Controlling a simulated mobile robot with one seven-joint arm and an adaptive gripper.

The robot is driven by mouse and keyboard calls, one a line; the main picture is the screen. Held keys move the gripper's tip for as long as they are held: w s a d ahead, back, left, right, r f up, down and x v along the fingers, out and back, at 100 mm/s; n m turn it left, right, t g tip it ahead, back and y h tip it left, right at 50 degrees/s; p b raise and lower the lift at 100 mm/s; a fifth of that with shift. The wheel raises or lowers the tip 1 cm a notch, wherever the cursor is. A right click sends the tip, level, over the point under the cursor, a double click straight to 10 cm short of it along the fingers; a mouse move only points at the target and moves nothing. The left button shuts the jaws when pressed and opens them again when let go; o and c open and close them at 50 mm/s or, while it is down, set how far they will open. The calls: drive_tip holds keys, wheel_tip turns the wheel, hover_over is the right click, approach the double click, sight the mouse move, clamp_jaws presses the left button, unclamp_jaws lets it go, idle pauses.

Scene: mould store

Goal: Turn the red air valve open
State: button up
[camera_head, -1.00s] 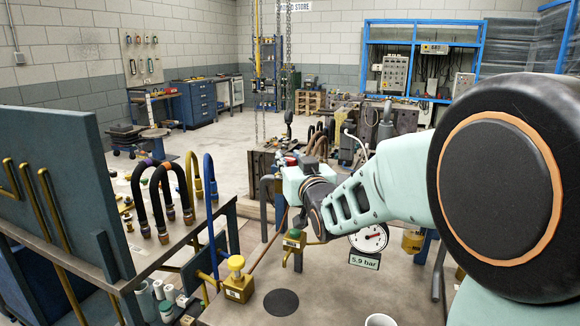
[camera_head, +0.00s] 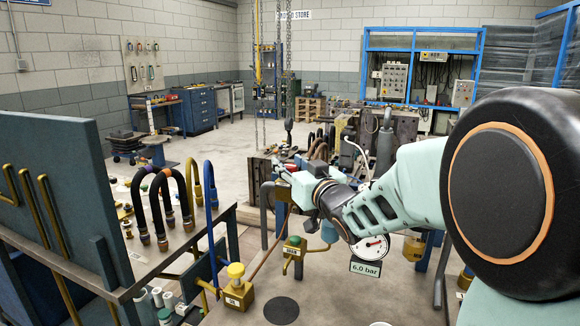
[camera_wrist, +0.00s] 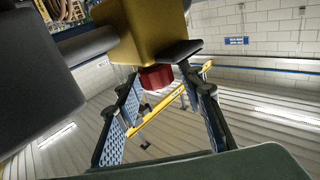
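In the wrist view the red valve knob (camera_wrist: 154,78) sits at the end of a yellow block (camera_wrist: 140,30). My gripper (camera_wrist: 160,75) has its two blue-padded fingers spread apart, with the knob between or just beyond their tips; contact is not clear. A round gauge (camera_head: 372,246) below the arm has a sign reading 6.0 bar (camera_head: 365,268).
A yellow block with a yellow knob (camera_head: 236,286) and one with a green knob (camera_head: 294,245) stand on the bench. Another yellow fitting (camera_head: 413,247) is to the right. Curved hoses (camera_head: 165,205) stand on the left table beside a dark upright panel (camera_head: 60,190).

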drive_tip(key=shift+o, duration=0.3)
drive_tip(key=shift+f, duration=0.15)
drive_tip(key=shift+d, duration=0.1)
drive_tip(key=shift+s+d, duration=0.1)
drive_tip(key=shift+s, duration=0.2)
drive_tip(key=v, duration=0.7)
drive_tip(key=shift+w, duration=0.1)
